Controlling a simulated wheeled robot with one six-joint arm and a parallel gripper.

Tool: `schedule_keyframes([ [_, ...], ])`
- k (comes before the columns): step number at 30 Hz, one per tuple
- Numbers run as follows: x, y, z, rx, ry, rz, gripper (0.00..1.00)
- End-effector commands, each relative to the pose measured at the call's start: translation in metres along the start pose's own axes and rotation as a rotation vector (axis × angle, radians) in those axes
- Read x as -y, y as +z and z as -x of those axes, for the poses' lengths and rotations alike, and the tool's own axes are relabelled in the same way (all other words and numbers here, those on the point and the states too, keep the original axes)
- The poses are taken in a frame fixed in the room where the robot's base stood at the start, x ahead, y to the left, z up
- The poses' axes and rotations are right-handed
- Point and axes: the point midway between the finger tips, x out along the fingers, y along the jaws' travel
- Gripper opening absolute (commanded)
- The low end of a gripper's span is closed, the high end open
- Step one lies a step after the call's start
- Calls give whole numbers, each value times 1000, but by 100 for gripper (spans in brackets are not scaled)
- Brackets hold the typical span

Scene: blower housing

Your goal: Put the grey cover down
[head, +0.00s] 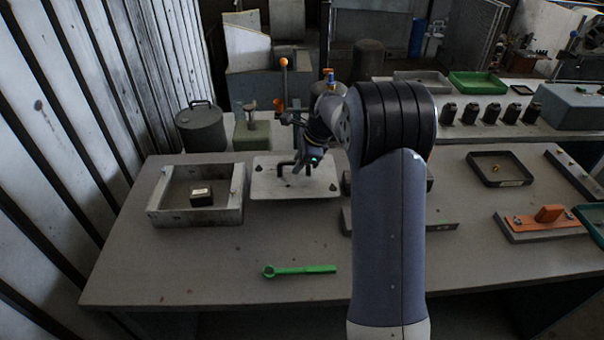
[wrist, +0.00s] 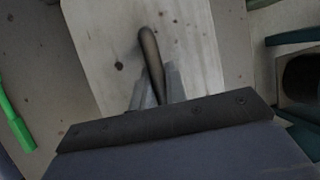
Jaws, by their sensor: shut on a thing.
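The grey cover (head: 318,187) is a flat pale plate with a dark bar handle (head: 287,167) on top. It is at the back of the table, right of the open grey housing (head: 154,208), and looks level. My gripper (head: 308,163) is above the cover, shut on its handle. In the wrist view the gripper (wrist: 158,92) has its fingers on either side of the handle (wrist: 150,48), with the cover (wrist: 195,35) below. I cannot tell whether the cover touches the table. My arm hides the area to its right.
A dark block (head: 202,196) with a pale label sits inside the housing. A green wrench (head: 300,270) lies near the front; the table (head: 230,250) around it is clear. A green canister (head: 253,135) stands behind the cover. A dark tray (head: 500,182) is at right.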

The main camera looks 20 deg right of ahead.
Motion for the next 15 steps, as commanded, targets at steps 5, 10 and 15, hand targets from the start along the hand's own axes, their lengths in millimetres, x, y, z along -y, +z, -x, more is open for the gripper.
schedule_keyframes([
  [5,-3,-6,-14,0,1,-1,0],
  [10,-8,-14,-34,0,2,-1,0],
  [15,-7,-15,-36,0,-2,1,0],
])
